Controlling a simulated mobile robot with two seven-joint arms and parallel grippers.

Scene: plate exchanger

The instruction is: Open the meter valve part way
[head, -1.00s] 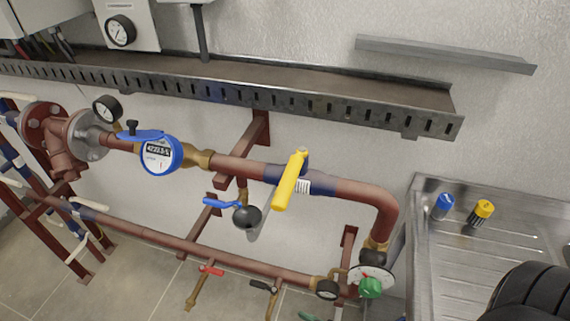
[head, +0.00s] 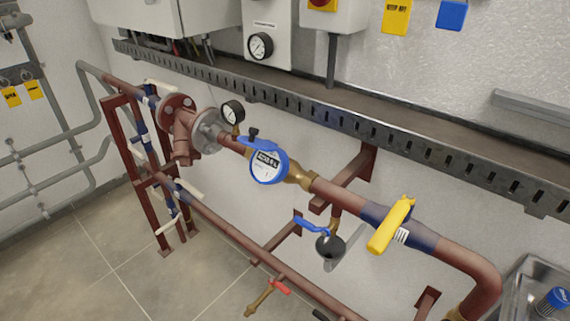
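A blue round meter (head: 268,163) with a white dial sits on the red-brown pipe in the middle of the head view. A yellow lever handle (head: 391,225) stands on the same pipe to the right of the meter, slanted across the pipe, beside a blue band with a white label. A smaller blue lever (head: 312,226) sits below the pipe next to a black round part (head: 330,246). I cannot tell from a label which of these handles is the meter valve. Neither of my grippers shows.
A slotted metal tray (head: 323,112) runs along the wall above the pipe. A lower pipe (head: 237,239) carries a red-handled tap (head: 280,287). A steel sink (head: 519,292) with a blue-capped object (head: 554,301) is at the lower right. Tiled floor (head: 95,262) is clear at the lower left.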

